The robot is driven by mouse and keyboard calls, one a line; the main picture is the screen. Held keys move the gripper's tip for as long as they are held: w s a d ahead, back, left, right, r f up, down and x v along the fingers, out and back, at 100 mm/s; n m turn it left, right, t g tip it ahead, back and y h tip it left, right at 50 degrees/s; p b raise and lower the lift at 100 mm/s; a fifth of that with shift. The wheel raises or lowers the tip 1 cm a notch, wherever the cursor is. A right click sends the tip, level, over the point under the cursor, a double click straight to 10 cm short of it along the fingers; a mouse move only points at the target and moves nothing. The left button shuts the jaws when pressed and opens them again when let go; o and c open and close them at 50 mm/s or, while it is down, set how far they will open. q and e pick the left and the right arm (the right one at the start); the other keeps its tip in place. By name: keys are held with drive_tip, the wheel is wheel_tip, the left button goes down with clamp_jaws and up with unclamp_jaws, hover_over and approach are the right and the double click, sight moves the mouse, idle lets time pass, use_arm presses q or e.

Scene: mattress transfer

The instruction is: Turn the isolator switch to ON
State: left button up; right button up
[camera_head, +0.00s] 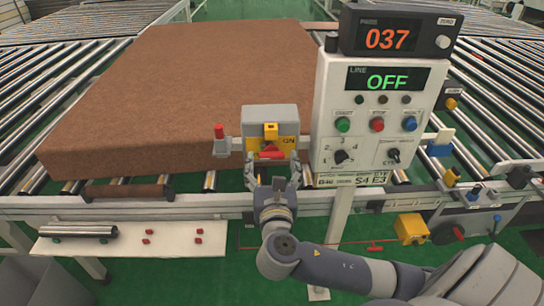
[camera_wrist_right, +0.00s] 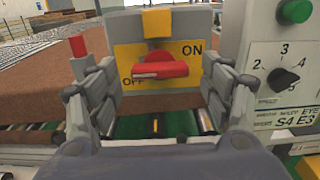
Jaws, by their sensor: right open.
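The isolator switch is a grey box (camera_head: 270,118) with a yellow plate and a red handle (camera_head: 268,152). In the right wrist view the red handle (camera_wrist_right: 160,68) lies roughly level across the yellow plate (camera_wrist_right: 190,50), with ON printed at its upper right and OFF at its lower left. My right gripper (camera_head: 273,168) is open in front of the switch. In the wrist view its two fingers stand left and right of the handle, apart from it. My left gripper is not in view.
The control panel (camera_head: 325,110) stands close right of the switch; its line display (camera_head: 386,80) reads OFF. A large brown mattress (camera_head: 180,85) lies on the rollers behind. A red-topped post (camera_head: 219,132) is just left of the switch. A white shelf (camera_head: 120,240) is at lower left.

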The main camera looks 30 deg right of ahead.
drive_tip(key=shift+w+d, duration=0.35)
drive_tip(key=shift+w, duration=0.3)
drive_tip(key=c, duration=1.1)
drive_tip(key=shift+o, duration=0.2)
